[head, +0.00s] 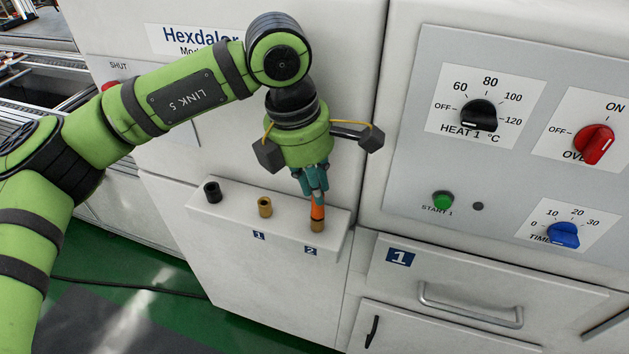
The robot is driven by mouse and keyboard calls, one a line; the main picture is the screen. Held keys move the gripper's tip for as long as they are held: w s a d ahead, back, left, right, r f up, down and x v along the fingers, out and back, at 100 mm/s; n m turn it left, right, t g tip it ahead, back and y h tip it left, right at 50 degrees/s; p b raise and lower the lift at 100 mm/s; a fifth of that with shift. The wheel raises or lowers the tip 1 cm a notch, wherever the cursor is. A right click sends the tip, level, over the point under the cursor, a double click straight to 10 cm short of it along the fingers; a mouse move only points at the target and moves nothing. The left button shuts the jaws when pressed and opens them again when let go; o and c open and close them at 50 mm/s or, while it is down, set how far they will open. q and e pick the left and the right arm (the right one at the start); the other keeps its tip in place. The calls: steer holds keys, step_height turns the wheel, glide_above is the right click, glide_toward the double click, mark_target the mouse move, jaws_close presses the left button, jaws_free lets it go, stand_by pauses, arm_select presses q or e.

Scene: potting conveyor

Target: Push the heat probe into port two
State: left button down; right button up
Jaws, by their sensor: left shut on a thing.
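My left gripper (317,191) points down over the right end of a white ledge and is shut on the orange heat probe (318,212). The probe stands roughly upright. Its lower end meets the brass port two (317,226), above the blue label "2" (310,251). How deep the tip sits in the port cannot be told. Brass port one (265,207) is open and empty to the left, above the label "1" (259,236). My right gripper is out of view.
A black socket (212,192) stands at the left of the white ledge (235,212). To the right is a control panel with a black heat knob (479,114), a red oven knob (593,144), a blue timer knob (563,235) and a green start button (443,201). A drawer handle (470,305) sticks out below.

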arm_select(q)
steer(key=shift+f, duration=0.3)
steer(key=c, duration=1.1)
jaws_free()
steer(key=shift+r, duration=0.15)
step_height(320, 180, up, 12)
steer(key=a, duration=0.2)
steer(key=shift+s, duration=0.3)
steer(key=shift+a+f, duration=0.1)
steer(key=shift+f, duration=0.1)
